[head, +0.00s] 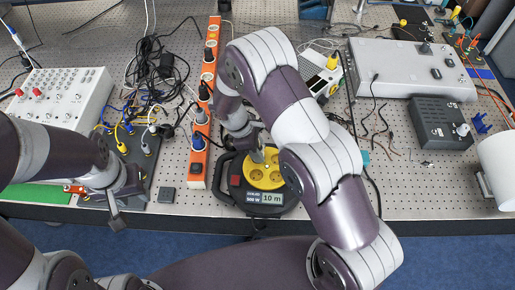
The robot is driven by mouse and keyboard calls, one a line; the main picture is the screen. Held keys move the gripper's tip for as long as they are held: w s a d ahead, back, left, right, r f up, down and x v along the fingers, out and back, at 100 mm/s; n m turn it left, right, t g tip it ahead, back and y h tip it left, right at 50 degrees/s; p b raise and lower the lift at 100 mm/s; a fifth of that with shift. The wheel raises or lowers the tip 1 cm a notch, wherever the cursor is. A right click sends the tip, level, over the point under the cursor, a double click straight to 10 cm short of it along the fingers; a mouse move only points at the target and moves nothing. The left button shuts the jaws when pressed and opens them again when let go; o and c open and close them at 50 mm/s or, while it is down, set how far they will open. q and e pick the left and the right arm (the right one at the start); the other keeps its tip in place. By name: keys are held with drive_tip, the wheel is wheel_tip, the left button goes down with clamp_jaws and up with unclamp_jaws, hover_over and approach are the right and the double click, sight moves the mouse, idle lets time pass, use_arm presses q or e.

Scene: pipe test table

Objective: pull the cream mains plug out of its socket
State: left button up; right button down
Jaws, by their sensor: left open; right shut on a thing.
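The cream mains plug (257,157) is at the upper left of the yellow socket face on the black cable reel (264,203). My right gripper (252,147) is shut on the plug from above, and its fingers hide part of it. I cannot tell whether the plug's pins are seated in the socket or clear of it. The reel's other sockets on the yellow face (266,176) look empty. My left gripper (116,206) is open and empty near the table's front edge, left of the reel.
An orange power strip (197,160) with several plugs stands just left of the reel. A white box (62,97) stands at left, a grey instrument (410,68) at right.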

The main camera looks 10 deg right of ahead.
sight(263, 149)
drive_tip(key=shift+d+r+p, duration=0.1)
drive_tip(key=shift+r+p, duration=1.2)
drive_tip(key=shift+r, duration=0.55)
